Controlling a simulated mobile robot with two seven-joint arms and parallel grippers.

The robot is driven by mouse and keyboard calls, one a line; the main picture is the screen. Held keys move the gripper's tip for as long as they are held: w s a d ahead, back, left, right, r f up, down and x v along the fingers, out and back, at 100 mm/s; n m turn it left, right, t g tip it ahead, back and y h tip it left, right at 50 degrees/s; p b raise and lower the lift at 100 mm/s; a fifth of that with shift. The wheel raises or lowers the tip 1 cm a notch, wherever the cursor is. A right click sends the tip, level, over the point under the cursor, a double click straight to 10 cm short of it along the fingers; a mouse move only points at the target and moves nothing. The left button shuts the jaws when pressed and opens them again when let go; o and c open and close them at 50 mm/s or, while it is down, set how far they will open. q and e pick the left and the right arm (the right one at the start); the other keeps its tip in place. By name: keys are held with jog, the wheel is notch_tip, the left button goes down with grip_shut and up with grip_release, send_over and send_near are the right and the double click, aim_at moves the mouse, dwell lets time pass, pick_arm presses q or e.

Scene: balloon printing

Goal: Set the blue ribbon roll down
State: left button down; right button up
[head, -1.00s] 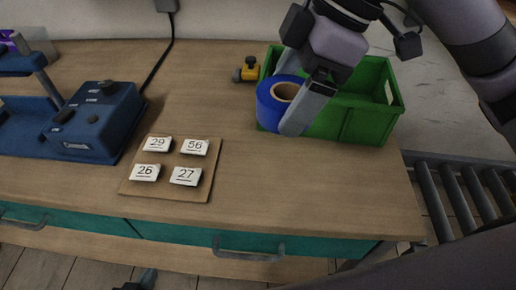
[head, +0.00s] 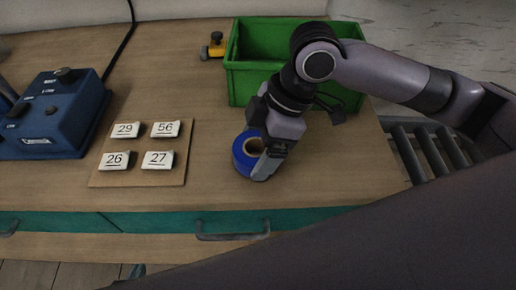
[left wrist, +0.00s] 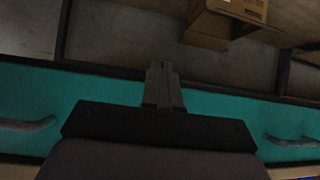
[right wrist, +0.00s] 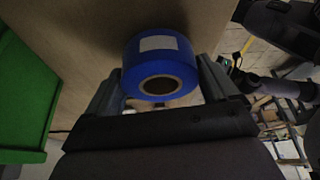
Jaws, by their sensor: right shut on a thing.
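The blue ribbon roll (head: 242,158) has a tan core and is at the bare tabletop in front of the green crate. In the right wrist view the roll (right wrist: 160,50) sits between the two fingers, with a white label on its side. My right gripper (head: 258,160) is shut on it. I cannot tell whether the roll touches the table or hangs just above it. My left gripper (left wrist: 163,75) has its fingers together and empty, in front of the teal drawer front. Only a bit of it shows at the bottom edge of the head view.
The green crate (head: 238,85) stands behind the roll. A board (head: 120,179) with numbered tiles 29, 56, 26 and 27 lies to the left, near a blue device (head: 55,115). A yellow-and-black item (head: 215,48) is beside the crate. The wooden table (head: 215,185) is clear around the roll.

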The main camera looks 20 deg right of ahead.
jog(key=shift+f, duration=0.6)
jog(key=shift+f, duration=0.1)
jog(key=o, duration=0.8)
jog(key=shift+o, duration=0.2)
jog(key=p+v, duration=0.1)
jog(key=v, duration=1.1)
